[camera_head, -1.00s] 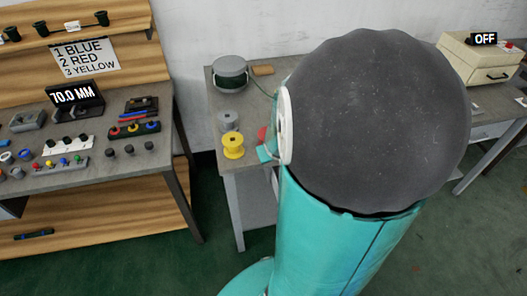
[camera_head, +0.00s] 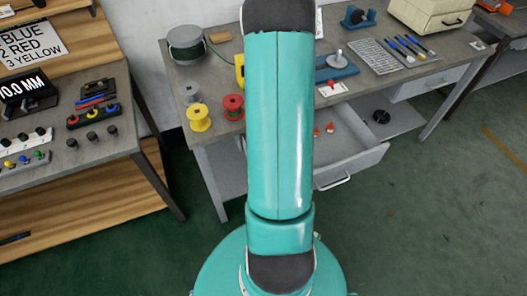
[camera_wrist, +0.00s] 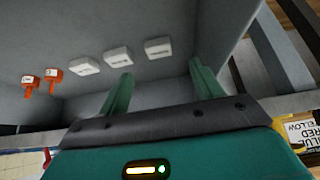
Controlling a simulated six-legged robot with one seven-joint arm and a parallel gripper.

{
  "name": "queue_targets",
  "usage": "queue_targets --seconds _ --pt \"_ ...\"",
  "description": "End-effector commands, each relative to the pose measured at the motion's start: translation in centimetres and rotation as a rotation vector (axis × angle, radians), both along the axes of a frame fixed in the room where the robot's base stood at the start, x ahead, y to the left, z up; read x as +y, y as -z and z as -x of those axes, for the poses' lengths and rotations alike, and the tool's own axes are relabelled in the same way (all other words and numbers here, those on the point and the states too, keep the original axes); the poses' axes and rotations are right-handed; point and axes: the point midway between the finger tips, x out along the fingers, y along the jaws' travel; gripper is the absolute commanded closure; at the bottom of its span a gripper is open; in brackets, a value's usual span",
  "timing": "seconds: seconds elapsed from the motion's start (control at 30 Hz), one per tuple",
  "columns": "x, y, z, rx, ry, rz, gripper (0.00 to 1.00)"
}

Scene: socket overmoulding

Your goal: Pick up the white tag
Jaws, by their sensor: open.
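Three small white tags, each with a dark mark, lie in a row on a grey surface in the wrist view: a left one (camera_wrist: 87,66), a middle one (camera_wrist: 117,56) and a right one (camera_wrist: 158,47). My gripper (camera_wrist: 161,68) is open, with nothing between its two green fingers. The left finger's tip is just below the middle tag, and the right tag shows between and beyond the fingertips. I cannot tell the gap in depth. In the head view my arm hides the gripper and these white tags.
Two orange tags (camera_wrist: 42,79) lie left of the white ones. An open drawer (camera_head: 345,166) juts from the workbench (camera_head: 222,72), its walls close around. Yellow (camera_head: 199,117) and red spools (camera_head: 233,107) stand on the bench's left corner. A shelf (camera_head: 95,180) stands left.

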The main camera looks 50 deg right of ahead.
Motion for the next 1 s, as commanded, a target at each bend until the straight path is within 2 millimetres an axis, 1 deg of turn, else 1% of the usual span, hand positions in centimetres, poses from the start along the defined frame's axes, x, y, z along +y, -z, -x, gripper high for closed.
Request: queue_targets --seconds 0.03,0.1,0.37,0.6,0.7,0.97,1.0 --pt "-0.1 0.7 -0.4 0.002 -0.002 -0.003 0.35" --pt "-0.4 1.4 -0.8 0.001 -0.003 -0.001 0.35" --pt "-0.9 2.7 -1.5 0.000 -0.001 0.000 0.35" --pt "-1.9 5.5 -3.0 0.001 -0.002 0.000 0.35" --pt "-2.2 6.2 -3.4 0.000 -0.002 0.000 0.35" --pt "-2.3 6.5 -3.6 -0.001 -0.001 0.001 0.35" --pt "-2.3 6.5 -3.6 -0.001 -0.001 0.001 0.38"
